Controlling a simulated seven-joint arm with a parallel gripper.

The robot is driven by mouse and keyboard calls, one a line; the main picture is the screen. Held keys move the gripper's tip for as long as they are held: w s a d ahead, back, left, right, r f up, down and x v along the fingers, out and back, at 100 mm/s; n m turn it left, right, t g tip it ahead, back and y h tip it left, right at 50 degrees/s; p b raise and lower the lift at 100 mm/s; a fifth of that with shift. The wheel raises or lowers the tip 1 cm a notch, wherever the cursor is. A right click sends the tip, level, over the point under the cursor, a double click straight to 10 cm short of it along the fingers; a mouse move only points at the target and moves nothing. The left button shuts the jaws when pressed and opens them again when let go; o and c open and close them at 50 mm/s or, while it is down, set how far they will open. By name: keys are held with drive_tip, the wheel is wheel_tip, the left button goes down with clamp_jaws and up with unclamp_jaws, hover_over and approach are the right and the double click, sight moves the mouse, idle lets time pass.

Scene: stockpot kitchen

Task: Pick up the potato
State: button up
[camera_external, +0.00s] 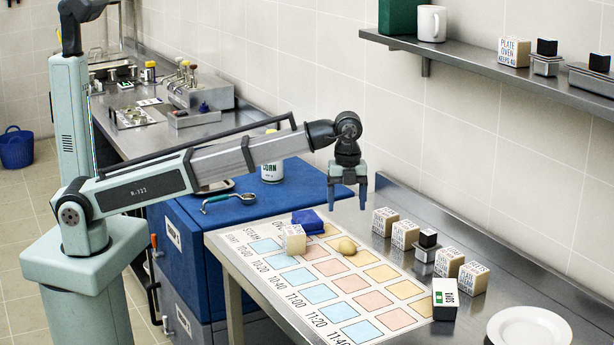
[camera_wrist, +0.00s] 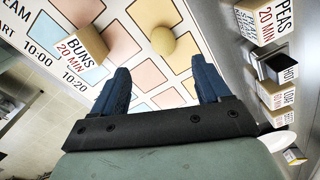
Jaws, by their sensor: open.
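The potato (camera_external: 347,246) is a small tan rounded lump on the printed schedule sheet (camera_external: 352,309), near its top right. It also shows in the wrist view (camera_wrist: 163,41), ahead of the fingertips and between their lines. My gripper (camera_external: 347,203) is open and empty, pointing down in the air above the potato and apart from it. Its two blue fingers show in the wrist view (camera_wrist: 163,76) with nothing between them.
A BUNS block (camera_external: 294,239) and a blue object (camera_external: 308,222) sit left of the potato. Several labelled blocks (camera_external: 384,221) stand to its right. A white plate (camera_external: 529,328) lies at the front right. A wall shelf (camera_external: 470,62) runs above the counter.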

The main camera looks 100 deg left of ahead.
hover_over(348, 242)
drive_tip(key=f, duration=0.6)
drive_tip(key=shift+s+a+f, duration=0.2)
drive_tip(key=shift+s+f, duration=0.05)
drive_tip(key=shift+s, duration=0.15)
drive_tip(key=shift+w+d+f, duration=0.1)
drive_tip(key=shift+w+f, duration=0.05)
drive_tip(key=shift+f, duration=1.2)
drive_tip(key=shift+w+f, duration=0.15)
drive_tip(key=shift+f, duration=1.15)
drive_tip(key=c, duration=1.1)
drive_tip(key=shift+c, duration=0.2)
